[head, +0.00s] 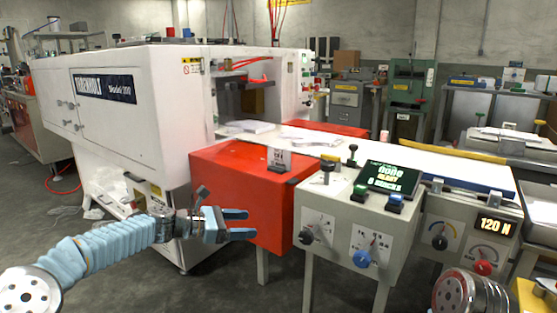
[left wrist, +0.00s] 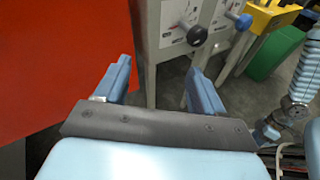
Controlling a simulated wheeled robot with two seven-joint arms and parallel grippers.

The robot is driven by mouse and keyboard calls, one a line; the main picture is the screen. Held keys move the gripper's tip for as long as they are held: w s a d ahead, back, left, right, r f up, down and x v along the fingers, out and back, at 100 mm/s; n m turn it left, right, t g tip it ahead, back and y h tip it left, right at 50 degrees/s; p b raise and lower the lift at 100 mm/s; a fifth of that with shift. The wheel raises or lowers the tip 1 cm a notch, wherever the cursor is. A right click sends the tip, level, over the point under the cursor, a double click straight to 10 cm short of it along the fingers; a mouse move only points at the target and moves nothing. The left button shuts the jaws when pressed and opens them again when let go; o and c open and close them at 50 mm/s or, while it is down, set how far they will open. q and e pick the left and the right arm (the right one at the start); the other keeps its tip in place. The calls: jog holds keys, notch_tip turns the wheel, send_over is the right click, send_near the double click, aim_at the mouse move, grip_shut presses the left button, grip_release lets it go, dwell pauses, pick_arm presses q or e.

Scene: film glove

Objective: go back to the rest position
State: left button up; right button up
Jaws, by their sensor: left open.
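My left gripper (head: 236,224) is open and empty in the head view. Its blue fingers point right, in front of the red box-shaped housing (head: 235,190) of the machine. In the left wrist view, my left gripper (left wrist: 157,88) shows both blue fingers spread apart with nothing between them. The red panel (left wrist: 60,60) fills the left of that view. My right gripper is not visible in the head view; only a rounded joint of my own shows at the lower right. A blue sleeved arm of mine also shows at the right of the left wrist view.
A grey control box (head: 350,220) with knobs and a lit display (head: 390,178) stands right of the left gripper. A white machine (head: 120,110) fills the left. A yellow piece (left wrist: 270,15) and a green bin (left wrist: 272,52) show in the wrist view. Grey floor is open at front.

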pick_arm(q)
jog(key=s+d+f+m+g+y, duration=0.1)
jog(key=s+f+m+y, duration=0.3)
jog(key=f, duration=0.9)
jog(key=s+d+f+m+g+y, duration=0.2)
jog(key=s+f, duration=0.4)
jog(key=f, duration=0.7)
jog(key=s+a+f+m+y, duration=0.1)
jog(key=s+f+m, duration=0.3)
jog(key=s, duration=0.5)
jog(key=s+a+f+m+g+y+p, duration=0.1)
jog(key=s+a+f+m, duration=0.1)
jog(key=s+f+m, duration=0.2)
jog(key=s+a+f+m+g+y, duration=0.1)
jog(key=s+f+m, duration=0.4)
jog(key=s, duration=0.8)
notch_tip(320, 180, down, 2)
jog(key=shift+s+a+f+y, duration=0.1)
jog(key=shift+s+a+y, duration=0.2)
jog(key=shift+a+y, duration=0.15)
